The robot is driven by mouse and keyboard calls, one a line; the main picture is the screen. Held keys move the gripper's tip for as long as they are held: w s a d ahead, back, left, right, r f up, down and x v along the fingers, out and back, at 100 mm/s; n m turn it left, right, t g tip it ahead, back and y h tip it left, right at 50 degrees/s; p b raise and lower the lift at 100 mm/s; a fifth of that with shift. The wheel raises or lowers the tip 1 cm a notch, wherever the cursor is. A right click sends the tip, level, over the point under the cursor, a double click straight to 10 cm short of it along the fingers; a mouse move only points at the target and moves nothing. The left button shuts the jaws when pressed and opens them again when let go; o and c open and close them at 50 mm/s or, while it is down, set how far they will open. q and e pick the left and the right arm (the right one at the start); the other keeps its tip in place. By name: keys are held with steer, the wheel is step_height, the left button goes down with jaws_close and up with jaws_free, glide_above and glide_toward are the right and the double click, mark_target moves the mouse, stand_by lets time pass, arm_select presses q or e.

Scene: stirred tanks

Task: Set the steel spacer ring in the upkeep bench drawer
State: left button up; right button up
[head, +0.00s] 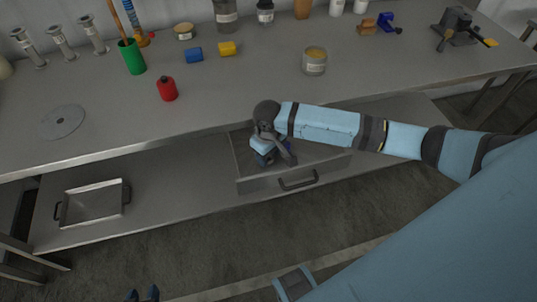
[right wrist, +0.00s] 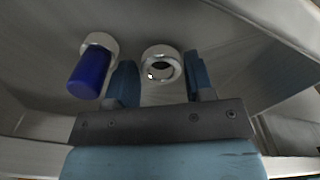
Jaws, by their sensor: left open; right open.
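The bench drawer (head: 262,186) is pulled open below the worktop. My right gripper (head: 270,158) reaches down into it. In the right wrist view, the steel spacer ring (right wrist: 149,54) shows in the gap between the open blue fingers of my right gripper (right wrist: 161,72). The ring appears to be inside the drawer; I cannot tell whether a finger touches it. In the head view the ring is hidden by the arm. My left gripper (head: 142,295) is open and empty at the bottom edge of the head view, over the floor.
A blue cylinder with a pale collar (right wrist: 90,72) lies left of the fingers in the drawer. A flat grey disc (head: 63,122), a red bottle (head: 167,89) and a jar (head: 314,62) stand on the worktop. A metal tray (head: 92,203) sits on the lower shelf.

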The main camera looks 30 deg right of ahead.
step_height(320, 180, up, 12)
steer(key=p, duration=0.1)
steer(key=shift+f, duration=0.2)
steer(key=shift+s+f, duration=0.1)
stand_by(0.4)
